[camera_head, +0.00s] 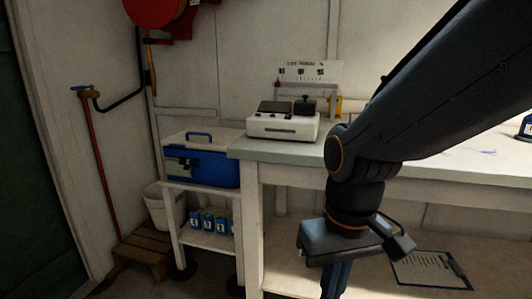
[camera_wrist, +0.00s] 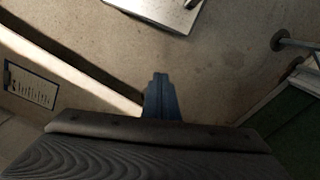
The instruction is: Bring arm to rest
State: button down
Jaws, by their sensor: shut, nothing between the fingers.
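My gripper (camera_head: 336,281) hangs at the end of my dark arm, which reaches in from the upper right of the head view. It points down in front of the white bench (camera_head: 251,225). In the wrist view, my gripper's fingers (camera_wrist: 160,82) are together and hold nothing, with plain floor (camera_wrist: 215,75) beyond them. The lowest part of the gripper is cut off by the bottom edge of the head view.
A white device (camera_head: 283,126) stands on the bench. A blue box (camera_head: 203,164) sits on a small side shelf, with several blue labelled items (camera_head: 208,222) below. A clipboard (camera_head: 430,270) lies low at right; it also shows in the wrist view (camera_wrist: 33,86). A wooden step (camera_head: 148,249) stands left.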

jog(key=d+r+m+p, duration=0.2)
jog(key=d+r+p, duration=0.6)
jog(key=p, duration=0.7)
jog(key=shift+s+d+r+m+h+p, duration=0.15)
jog(key=shift+d+r+m+h+p, duration=0.2)
jog(key=shift+r, duration=0.3)
